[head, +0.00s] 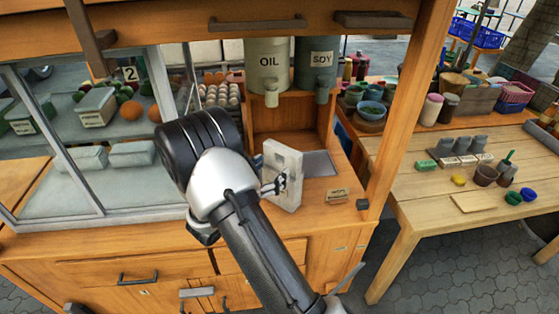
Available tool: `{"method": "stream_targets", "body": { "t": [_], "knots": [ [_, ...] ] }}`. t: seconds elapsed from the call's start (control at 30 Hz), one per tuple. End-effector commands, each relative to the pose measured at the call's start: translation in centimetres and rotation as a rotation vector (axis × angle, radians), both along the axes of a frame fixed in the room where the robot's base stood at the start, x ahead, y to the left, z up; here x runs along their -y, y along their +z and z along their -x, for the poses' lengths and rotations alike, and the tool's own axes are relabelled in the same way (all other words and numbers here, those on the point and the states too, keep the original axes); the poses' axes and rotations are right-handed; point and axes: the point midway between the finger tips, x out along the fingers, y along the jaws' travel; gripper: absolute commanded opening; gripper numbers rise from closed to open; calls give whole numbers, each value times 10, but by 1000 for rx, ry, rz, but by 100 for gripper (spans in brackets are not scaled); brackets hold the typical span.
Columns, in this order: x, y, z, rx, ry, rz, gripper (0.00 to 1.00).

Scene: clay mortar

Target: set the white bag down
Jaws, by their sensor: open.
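The white bag (283,160) stands upright, slightly tilted, at the wooden counter's front part, below the OIL container. It looks like a pale, flat-sided block, and its lower end appears to meet the counter. My gripper (279,184) shows only as small dark and silver parts in front of the bag's face. It is open and very close to the bag; I cannot tell whether it touches. My forearm and wrist hide much of the gripper and the area left of the bag.
A grey plate (320,163) and a small label (338,195) lie right of the bag. The OIL (268,68) and SOY (318,64) containers stand above. A glass case (85,150) is left, a wooden post (405,100) right. A side table (475,200) holds bowls and blocks.

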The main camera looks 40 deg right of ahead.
Motion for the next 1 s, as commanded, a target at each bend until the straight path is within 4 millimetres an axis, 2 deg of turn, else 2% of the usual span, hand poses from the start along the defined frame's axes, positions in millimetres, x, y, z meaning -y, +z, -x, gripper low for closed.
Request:
{"method": "stream_targets", "body": {
  "t": [0.03, 0.1, 0.27, 0.43, 0.53, 0.63, 0.77, 0.87, 1.0],
  "knots": [
    [-13, 2, 2, -2, 6, 0, 74],
    [-27, 2, 5, -2, 5, 0, 74],
    [-50, 1, 11, 0, 3, 0, 74],
    [-58, 6, 18, 14, -17, -10, 74],
    [-55, 26, 32, 69, -85, -54, 74],
    [-50, 55, 62, 171, -209, -150, 74],
    [-53, 88, 115, 344, -398, -327, 74],
    [-66, 103, 154, 486, -534, -481, 74],
    [-96, 114, 200, 687, -704, -715, 74]
  ]
}}
